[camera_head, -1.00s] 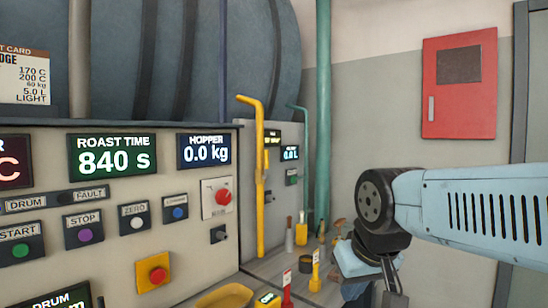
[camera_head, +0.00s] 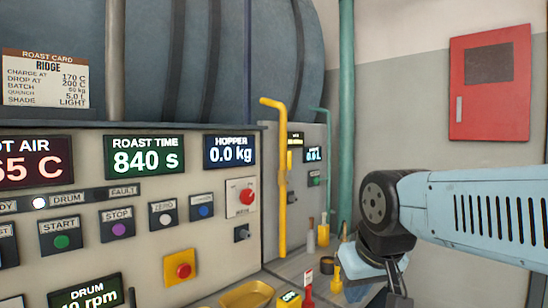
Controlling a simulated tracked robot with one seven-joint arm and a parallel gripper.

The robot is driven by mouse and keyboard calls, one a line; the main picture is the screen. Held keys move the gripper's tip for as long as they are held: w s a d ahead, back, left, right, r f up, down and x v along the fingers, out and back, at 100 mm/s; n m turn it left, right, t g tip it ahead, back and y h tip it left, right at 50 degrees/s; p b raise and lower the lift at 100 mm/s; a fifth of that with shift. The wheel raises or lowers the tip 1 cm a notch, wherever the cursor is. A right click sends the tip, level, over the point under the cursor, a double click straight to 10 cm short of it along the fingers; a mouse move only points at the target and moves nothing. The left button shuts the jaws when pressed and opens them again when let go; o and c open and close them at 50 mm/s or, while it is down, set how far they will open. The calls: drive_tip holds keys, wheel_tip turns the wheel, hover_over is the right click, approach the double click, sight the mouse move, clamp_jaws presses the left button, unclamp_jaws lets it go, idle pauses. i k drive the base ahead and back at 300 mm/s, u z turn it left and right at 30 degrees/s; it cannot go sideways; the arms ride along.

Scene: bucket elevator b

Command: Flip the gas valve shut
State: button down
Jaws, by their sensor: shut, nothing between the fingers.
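A yellow pipe (camera_head: 282,185), which may be the gas line, stands upright at the right end of the roaster panel, its top bent to the left. I cannot make out a gas valve handle for certain. A small dark fitting (camera_head: 291,198) sits just right of the pipe. My arm comes in from the right and bends down. My gripper (camera_head: 398,301) is at the bottom edge, right of the pipe and well apart from it. It is shut and empty, and its fingertips are mostly cut off by the frame.
The panel carries a red rotary switch (camera_head: 246,197), a red button on a yellow plate (camera_head: 179,268) and several push buttons. A yellow tray (camera_head: 246,294) and small tools stand on the ledge. A teal pipe (camera_head: 346,110) and a red wall cabinet (camera_head: 490,85) are behind.

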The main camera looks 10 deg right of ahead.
sight(289, 160)
drive_tip(key=u, duration=0.05)
drive_tip(key=i, duration=0.85)
drive_tip(key=z, duration=0.1)
